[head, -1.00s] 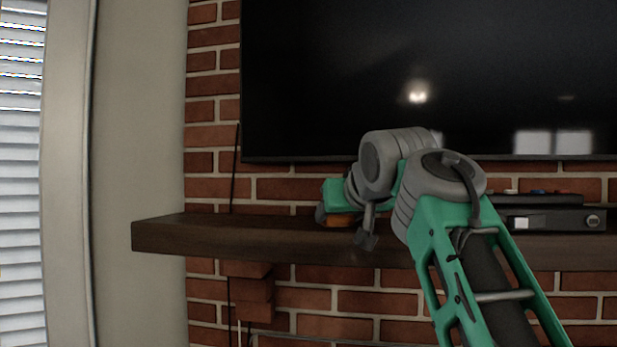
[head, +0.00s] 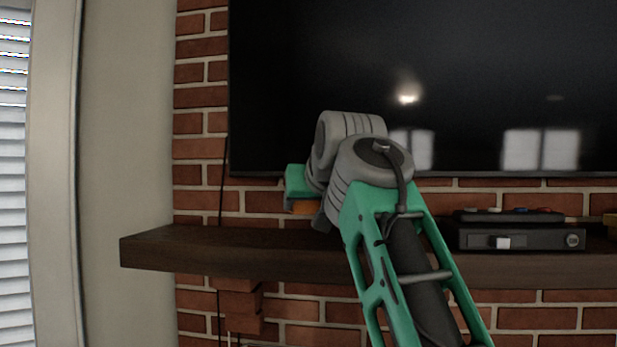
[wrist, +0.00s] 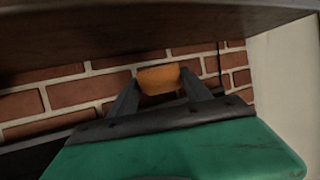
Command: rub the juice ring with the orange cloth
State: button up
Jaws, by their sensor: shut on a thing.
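The orange cloth (head: 305,207) shows below the green hand in the head view, above the left part of the dark wooden mantel shelf (head: 190,250). In the wrist view the cloth (wrist: 158,77) is pinched between the two dark fingers of my gripper (wrist: 160,88). My gripper is shut on it. A gap seems to show between cloth and shelf top in the head view. My arm hides part of the shelf. I cannot make out the juice ring in either view.
A large dark television (head: 480,80) hangs on the brick wall just behind my arm. A black box-shaped device (head: 530,238) stands on the shelf to the right. The shelf's left end is bare. A window blind (head: 14,180) is at far left.

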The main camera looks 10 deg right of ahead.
notch_tip(320, 180, up, 2)
jog(key=shift+r+p, duration=0.15)
jog(key=shift+p, duration=0.25)
jog(key=shift+d, duration=0.1)
